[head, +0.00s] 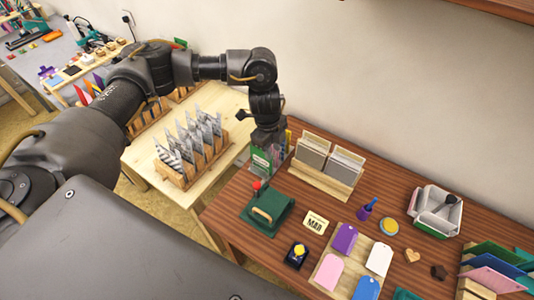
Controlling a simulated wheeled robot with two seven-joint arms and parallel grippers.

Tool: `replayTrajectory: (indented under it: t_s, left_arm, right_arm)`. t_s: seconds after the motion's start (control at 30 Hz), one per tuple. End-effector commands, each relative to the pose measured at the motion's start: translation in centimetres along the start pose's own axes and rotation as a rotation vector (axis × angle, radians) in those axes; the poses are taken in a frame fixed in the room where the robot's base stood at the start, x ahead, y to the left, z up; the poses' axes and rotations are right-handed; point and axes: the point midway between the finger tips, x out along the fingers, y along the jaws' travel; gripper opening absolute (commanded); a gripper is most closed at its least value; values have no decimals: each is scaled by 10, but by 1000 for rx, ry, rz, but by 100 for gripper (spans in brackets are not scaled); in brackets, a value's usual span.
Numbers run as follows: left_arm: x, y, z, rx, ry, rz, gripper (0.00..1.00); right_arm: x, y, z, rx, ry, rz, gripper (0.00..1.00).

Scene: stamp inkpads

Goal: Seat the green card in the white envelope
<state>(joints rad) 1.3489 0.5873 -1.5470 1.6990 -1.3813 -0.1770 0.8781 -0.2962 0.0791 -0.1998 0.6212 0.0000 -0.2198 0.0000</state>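My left arm comes in from the left, and its gripper (267,148) points down at the back left of the brown table. Directly below it is a small upright green and white piece (260,160), which may be the green card with the white envelope. The gripper's fingers are too small and too covered to show whether they grip it. I cannot tell whether the card is inside the envelope or beside it. My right gripper is not in view.
A wooden holder with grey cards (331,187) stands right of the gripper. A green stamp press (266,208) is in front. Tags lie on a board (323,274). A white bin (413,203) stands at right. A rack of patterned envelopes (168,177) sits on the lighter table.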

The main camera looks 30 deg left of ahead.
Motion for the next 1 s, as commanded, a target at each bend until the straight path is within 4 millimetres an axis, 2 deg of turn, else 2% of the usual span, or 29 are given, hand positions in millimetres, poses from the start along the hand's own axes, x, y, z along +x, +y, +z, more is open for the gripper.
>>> replayTrajectory:
  t_s: [0.03, 0.1, 0.2, 0.3, 0.37, 0.7, 1.0]
  left_arm:
    - [-11, -2, 16, -24, -38, 14, 29]
    - [-21, -3, 31, -49, -73, 35, 29]
    - [-28, -3, 39, -67, -98, 51, 29]
    - [-29, -5, 39, -67, -103, 56, 29]
    - [-25, -5, 38, -64, -102, 57, 29]
    - [22, -2, 42, -64, -99, 56, 29]
    - [33, 0, 44, -65, -99, 55, 29]
  right_arm:
    - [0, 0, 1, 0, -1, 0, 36]
    - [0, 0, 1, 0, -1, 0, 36]
    - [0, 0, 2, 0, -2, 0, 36]
    - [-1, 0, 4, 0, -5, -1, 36]
    - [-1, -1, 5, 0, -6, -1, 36]
    - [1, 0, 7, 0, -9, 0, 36]
    - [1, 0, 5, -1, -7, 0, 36]
